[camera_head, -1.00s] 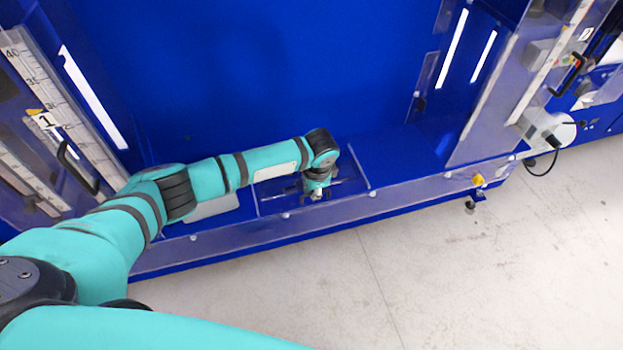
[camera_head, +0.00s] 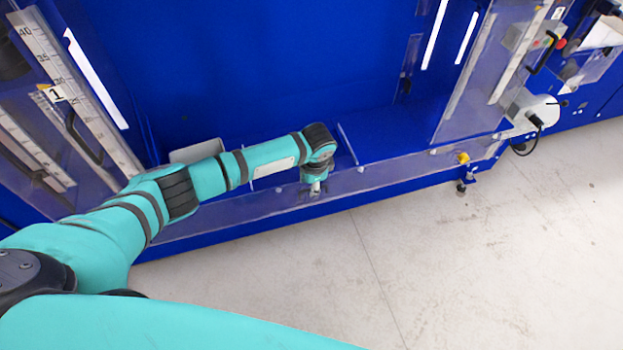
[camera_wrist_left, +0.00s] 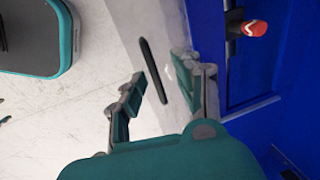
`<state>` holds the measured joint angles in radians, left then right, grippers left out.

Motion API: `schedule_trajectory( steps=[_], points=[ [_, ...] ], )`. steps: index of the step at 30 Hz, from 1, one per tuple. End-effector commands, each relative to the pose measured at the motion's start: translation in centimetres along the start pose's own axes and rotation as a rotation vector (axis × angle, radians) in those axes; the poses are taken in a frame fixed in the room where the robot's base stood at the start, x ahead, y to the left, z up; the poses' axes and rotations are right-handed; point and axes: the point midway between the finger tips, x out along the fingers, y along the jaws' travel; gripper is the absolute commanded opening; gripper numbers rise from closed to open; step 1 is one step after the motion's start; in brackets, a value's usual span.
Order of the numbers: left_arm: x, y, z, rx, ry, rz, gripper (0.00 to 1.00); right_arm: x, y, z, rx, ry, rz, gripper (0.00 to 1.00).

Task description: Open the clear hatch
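A clear panel (camera_head: 220,213) runs along the front of the blue machine; I take it to be the hatch, and its outline is hard to make out. My left gripper (camera_head: 314,189) points down at this front strip, its fingers small and partly hidden by the wrist. The left wrist view shows the left gripper (camera_wrist_left: 157,78) open, with two separated fingers. A slim black bar (camera_wrist_left: 153,70), seemingly a handle, shows between and beyond the fingers; I cannot tell whether they touch it. The right gripper is out of view.
Clear side panels with black handles stand at left (camera_head: 83,137) and right (camera_head: 546,52). A yellow knob (camera_head: 463,158) sits on the front right. A red-tipped part (camera_wrist_left: 254,29) is beside the gripper in the wrist view. The pale floor (camera_head: 440,250) in front is clear.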

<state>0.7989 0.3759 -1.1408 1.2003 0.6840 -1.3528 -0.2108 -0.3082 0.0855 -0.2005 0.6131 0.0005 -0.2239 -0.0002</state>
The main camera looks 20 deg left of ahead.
Motion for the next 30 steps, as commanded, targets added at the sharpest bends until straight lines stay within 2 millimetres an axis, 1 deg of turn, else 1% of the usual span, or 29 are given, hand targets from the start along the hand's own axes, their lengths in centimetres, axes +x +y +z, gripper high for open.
schedule_trajectory(
  steps=[1,5,12,15,18,23,30],
  points=[
    [-0.4,-0.1,-0.1,0.000,0.002,-0.001,0.33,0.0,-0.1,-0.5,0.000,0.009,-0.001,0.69],
    [-2.2,-0.1,-0.1,0.002,0.005,-0.002,0.33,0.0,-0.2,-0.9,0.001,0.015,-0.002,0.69],
    [-7.5,-0.1,-0.1,0.001,0.005,-0.004,0.33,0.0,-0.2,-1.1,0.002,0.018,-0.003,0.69],
    [-9.3,0.0,-0.1,0.000,0.003,-0.003,0.33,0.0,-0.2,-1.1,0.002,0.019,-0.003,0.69],
    [-10.7,0.0,0.0,0.000,0.003,-0.003,0.33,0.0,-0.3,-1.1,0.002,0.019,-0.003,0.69],
    [-11.8,0.0,0.0,0.000,0.001,-0.003,0.33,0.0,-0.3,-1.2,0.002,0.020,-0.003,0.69],
    [-12.0,0.0,0.0,-0.001,0.000,-0.002,0.33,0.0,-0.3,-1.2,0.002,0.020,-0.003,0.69]
  ],
)
